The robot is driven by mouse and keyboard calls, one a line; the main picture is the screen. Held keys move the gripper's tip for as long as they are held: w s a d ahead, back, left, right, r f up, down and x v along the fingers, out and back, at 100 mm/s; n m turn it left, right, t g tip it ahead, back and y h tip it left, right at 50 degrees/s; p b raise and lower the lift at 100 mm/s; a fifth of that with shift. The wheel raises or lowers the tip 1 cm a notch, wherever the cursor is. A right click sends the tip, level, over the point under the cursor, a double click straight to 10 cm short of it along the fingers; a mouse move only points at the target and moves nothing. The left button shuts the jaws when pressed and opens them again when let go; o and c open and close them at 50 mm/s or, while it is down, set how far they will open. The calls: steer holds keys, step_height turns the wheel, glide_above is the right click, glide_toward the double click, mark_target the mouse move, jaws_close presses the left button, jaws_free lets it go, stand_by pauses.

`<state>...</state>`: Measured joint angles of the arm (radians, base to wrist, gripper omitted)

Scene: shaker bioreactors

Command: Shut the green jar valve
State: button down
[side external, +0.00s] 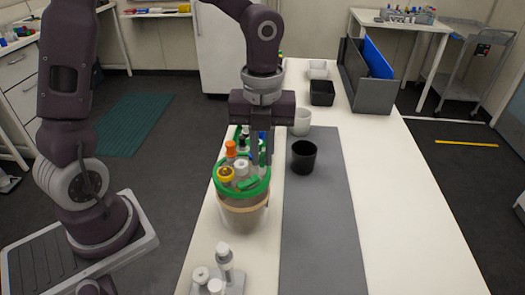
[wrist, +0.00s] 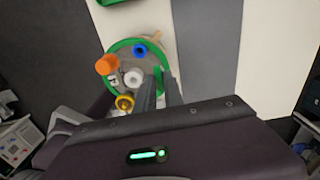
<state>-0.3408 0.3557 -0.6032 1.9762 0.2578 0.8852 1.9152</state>
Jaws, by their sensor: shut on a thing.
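The jar (side external: 243,208) stands on the white bench, with a green rim around its top and a tan band below. Its lid carries an orange cap (side external: 231,149), a white cap (side external: 241,167), a yellow cap (side external: 225,173) and a blue cap (wrist: 140,51). My gripper (side external: 262,160) points down at the right side of the lid. In the wrist view its two fingers (wrist: 164,80) reach the lid, with a small green part, seemingly the green valve (wrist: 159,74), between them. The fingers are shut on it and hide most of it.
A black cup (side external: 303,157) stands on the grey mat (side external: 325,220) to the right, with a white cup (side external: 301,122) behind. A small white-capped fixture (side external: 224,262) stands in front of the jar. Grey bins (side external: 370,92) stand farther back. The right of the bench is clear.

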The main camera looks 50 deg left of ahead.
mark_target(262, 159)
stand_by(0.4)
steer(key=c, duration=1.5)
jaws_free()
step_height(262, 159, up, 7)
steer(key=shift+r, duration=0.1)
steer(key=s+a+r+n+t, duration=0.1)
steer(key=s+n+t, duration=0.1)
steer(key=s+n, duration=0.3)
steer(key=s+a+r+n+t, duration=0.1)
steer(key=s+n, duration=0.5)
steer(key=n, duration=0.6)
steer(key=s+a+r+n+t, duration=0.1)
steer(key=s+n+t, duration=0.1)
steer(key=s+n, duration=0.3)
steer(key=shift+s+a+n+t, duration=0.1)
steer(key=shift+a+n+t, duration=0.1)
steer(key=shift+n, duration=0.9)
steer(key=shift+s+a+n+t, duration=0.1)
steer(key=shift+a+n, duration=0.05)
steer(key=shift+n, duration=0.95)
